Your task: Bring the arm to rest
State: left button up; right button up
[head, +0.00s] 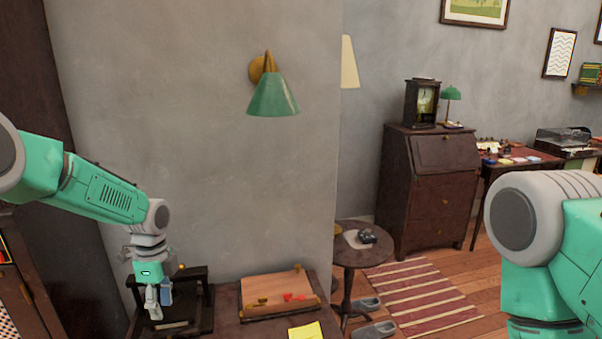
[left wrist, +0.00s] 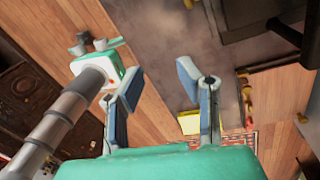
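My left arm comes in from the left in the head view and hangs down in front of the wall. My left gripper (head: 159,302) points down in front of a dark wooden stand (head: 198,285). In the left wrist view its two fingers (left wrist: 158,83) are spread apart with nothing between them. My right arm shows at the right edge of the head view, bent, with its gripper out of that picture. In the left wrist view, what looks like my right gripper (left wrist: 92,43) shows small at the end of a grey and green arm; its opening is unclear.
A dark table (head: 228,320) bears a wooden board (head: 272,288) with small red pieces (head: 294,297) and a yellow note (head: 305,331). A green wall lamp (head: 273,97) hangs above. A round side table (head: 352,256) and striped rug (head: 425,298) lie to the right.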

pick_arm(q)
jog(key=s+d+f+n, duration=0.1)
jog(key=s+f, duration=0.2)
jog(key=s+d+f+n, duration=0.1)
jog(key=s+f, duration=0.2)
jog(key=f, duration=0.1)
jog(key=s+d+f+n, duration=0.2)
jog(key=s+f, duration=0.2)
jog(key=shift+f+h, duration=0.15)
jog(key=shift+h, duration=0.25)
jog(key=s+f+n, duration=0.4)
jog(key=s+n, duration=0.1)
jog(key=s, duration=0.5)
jog(key=s+f+n, duration=0.3)
jog(key=s+n, duration=0.1)
jog(key=s, duration=0.6)
jog(key=s+a+r+n+t, duration=0.1)
jog(key=s+n, duration=0.2)
jog(key=s, duration=0.3)
jog(key=s+a+r+n, duration=0.1)
jog(key=s+r+n, duration=0.1)
jog(key=s, duration=0.3)
notch_tip(320, 180, down, 9)
jog(key=w+d+t+y+b, duration=0.1)
jog(key=w+b, duration=0.1)
jog(key=b, duration=0.7)
jog(key=shift+w+r+m, duration=0.2)
jog(key=shift+w+m, duration=0.1)
jog(key=shift+w, duration=0.1)
dwell(1.1)
